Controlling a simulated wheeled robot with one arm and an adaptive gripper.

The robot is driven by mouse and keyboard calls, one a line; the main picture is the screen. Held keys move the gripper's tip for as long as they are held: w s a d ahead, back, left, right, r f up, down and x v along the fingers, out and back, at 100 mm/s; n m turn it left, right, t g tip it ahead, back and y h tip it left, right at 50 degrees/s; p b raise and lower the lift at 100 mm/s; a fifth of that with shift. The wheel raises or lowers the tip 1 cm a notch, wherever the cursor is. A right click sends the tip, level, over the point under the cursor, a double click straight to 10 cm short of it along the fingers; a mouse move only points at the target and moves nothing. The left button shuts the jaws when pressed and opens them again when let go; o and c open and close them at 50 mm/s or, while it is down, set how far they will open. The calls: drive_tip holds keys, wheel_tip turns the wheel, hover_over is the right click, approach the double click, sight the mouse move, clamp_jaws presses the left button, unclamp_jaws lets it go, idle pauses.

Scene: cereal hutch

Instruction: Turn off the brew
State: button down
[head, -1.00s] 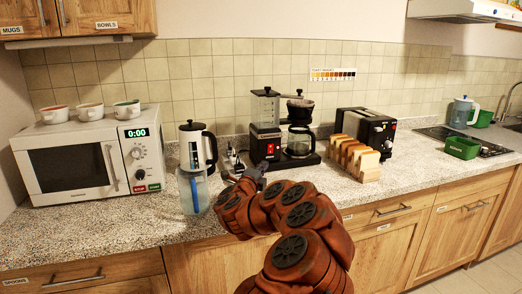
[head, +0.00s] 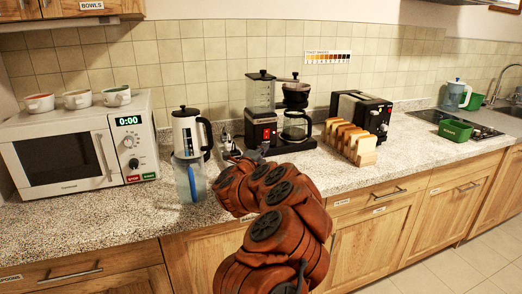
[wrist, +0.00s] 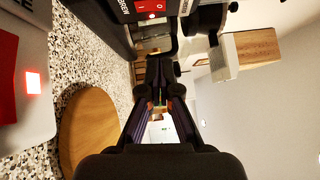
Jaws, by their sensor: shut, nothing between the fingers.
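The coffee maker (head: 262,113) stands on the counter against the tiled wall, dark, with a clear tank and a glass carafe (head: 297,125). Its red switch (head: 266,133) is on the front of the tank side. In the wrist view the red rocker switch (wrist: 150,7) shows at the top edge, marked I and O beside the word BREW. My gripper (head: 262,151) is in front of the coffee maker, low by its base. In the wrist view my gripper (wrist: 159,95) is shut and empty, with the switch beyond its fingertips. I cannot tell whether it touches the machine.
A white kettle (head: 188,133) and a clear blue pitcher (head: 191,180) stand left of my gripper. A microwave (head: 75,150) is further left. A round wooden disc (wrist: 88,135) lies on the counter.

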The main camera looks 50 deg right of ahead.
sight(269, 131)
drive_tip(key=shift+w+d+r+p, duration=0.15)
drive_tip(key=shift+w+d+p, duration=0.45)
drive_tip(key=shift+d, duration=0.9)
drive_tip(key=shift+w+d+r+p, duration=0.25)
drive_tip(key=shift+w+d, duration=0.7)
drive_tip(key=shift+d, duration=0.5)
drive_tip(key=shift+w+d+r+p, duration=0.1)
drive_tip(key=shift+w+d+p, duration=0.55)
drive_tip(key=shift+d, duration=0.85)
drive_tip(key=shift+w, duration=0.15)
drive_tip(key=shift+w+a+r, duration=0.1)
drive_tip(key=shift+w+r, duration=0.1)
drive_tip(key=shift+s+d, duration=0.15)
drive_tip(key=shift+d, duration=0.05)
drive_tip(key=shift+f, duration=0.1)
